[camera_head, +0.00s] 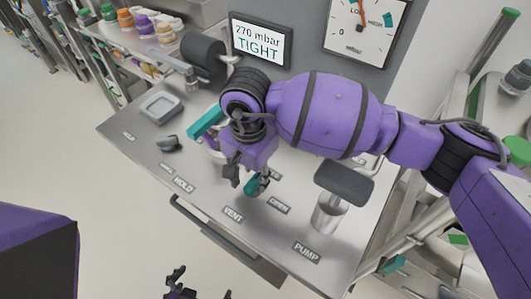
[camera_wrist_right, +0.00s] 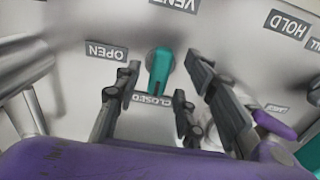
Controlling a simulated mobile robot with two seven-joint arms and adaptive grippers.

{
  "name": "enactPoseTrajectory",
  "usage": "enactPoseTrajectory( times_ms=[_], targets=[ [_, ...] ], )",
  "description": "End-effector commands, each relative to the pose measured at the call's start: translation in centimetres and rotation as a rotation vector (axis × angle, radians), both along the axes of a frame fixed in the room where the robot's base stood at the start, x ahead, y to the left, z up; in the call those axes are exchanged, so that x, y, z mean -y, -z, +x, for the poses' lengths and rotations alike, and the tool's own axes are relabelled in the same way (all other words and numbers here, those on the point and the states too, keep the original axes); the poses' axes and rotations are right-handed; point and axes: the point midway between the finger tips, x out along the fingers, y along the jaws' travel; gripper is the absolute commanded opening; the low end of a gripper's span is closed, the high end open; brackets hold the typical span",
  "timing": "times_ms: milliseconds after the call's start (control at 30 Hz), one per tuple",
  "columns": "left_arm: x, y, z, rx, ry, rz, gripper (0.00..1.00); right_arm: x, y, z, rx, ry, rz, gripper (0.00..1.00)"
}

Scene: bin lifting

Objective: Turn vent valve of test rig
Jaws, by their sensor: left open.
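The vent valve has a teal handle (camera_head: 257,185) on the grey panel of the test rig (camera_head: 140,165), beside the VENT label. In the right wrist view the teal handle (camera_wrist_right: 160,72) runs from its round base toward the CLOSED label, with the OPEN label (camera_wrist_right: 106,52) to the left. My right gripper (camera_head: 243,182) hangs just above and beside the handle. In its wrist view its dark fingers (camera_wrist_right: 160,84) are spread, with the handle showing between them; I cannot tell whether they touch it. My left gripper (camera_head: 203,283) is open and empty at the bottom edge, away from the panel.
A display (camera_head: 261,42) reads "270 mbar TIGHT", next to a dial gauge (camera_head: 364,24). A dark pump handle (camera_head: 344,182) stands right of the valve. A front rail (camera_head: 225,240) edges the panel.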

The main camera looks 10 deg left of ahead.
Motion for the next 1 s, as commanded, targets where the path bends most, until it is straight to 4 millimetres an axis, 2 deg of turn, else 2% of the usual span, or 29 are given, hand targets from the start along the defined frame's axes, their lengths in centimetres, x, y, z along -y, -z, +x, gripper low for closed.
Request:
enactPoseTrajectory(
  times_ms=[133,367,667,1000],
  targets=[
    [0.03,-0.35,0.36,0.009,0.001,-0.001,1.00,-0.02,0.87,-0.08,-0.001,-0.001,-0.001,0.38],
    [0.05,-0.36,0.36,0.010,0.002,0.000,1.00,-0.01,0.99,-0.07,0.000,-0.001,0.000,0.38],
    [0.06,-0.35,0.34,0.009,0.002,-0.001,1.00,-0.01,0.96,-0.06,0.000,-0.001,0.000,0.01],
    [0.07,-0.42,0.38,0.010,0.002,-0.001,1.00,-0.01,0.89,-0.05,0.000,0.028,0.000,0.00]
  ],
)
